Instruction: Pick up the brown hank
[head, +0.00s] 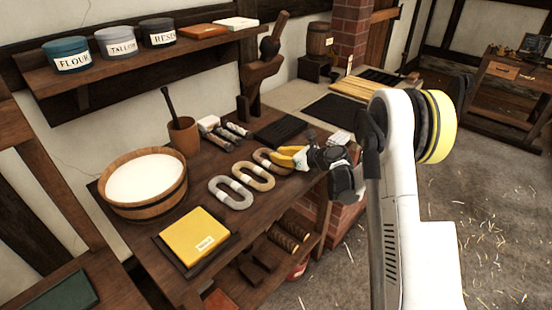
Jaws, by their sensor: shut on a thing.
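Three looped hanks with pale bands lie in a row on the dark wooden workbench (140,235). The grey hank (221,181) is nearest the front left, the tan hank (245,166) is in the middle, and the brown hank (262,155) is at the right end. My gripper (284,158), with yellow at its fingers, is shut on the right end of the brown hank at about bench height. The fingers hide that end. I cannot tell whether the hank touches the bench.
A wooden tub of white powder (111,199), a mortar with pestle (184,137) and a yellow block (196,236) on a dark tray stand to the left. Dark bundles (236,130) lie behind the hanks. A wall shelf (90,82) with labelled tins hangs above. Open floor lies right.

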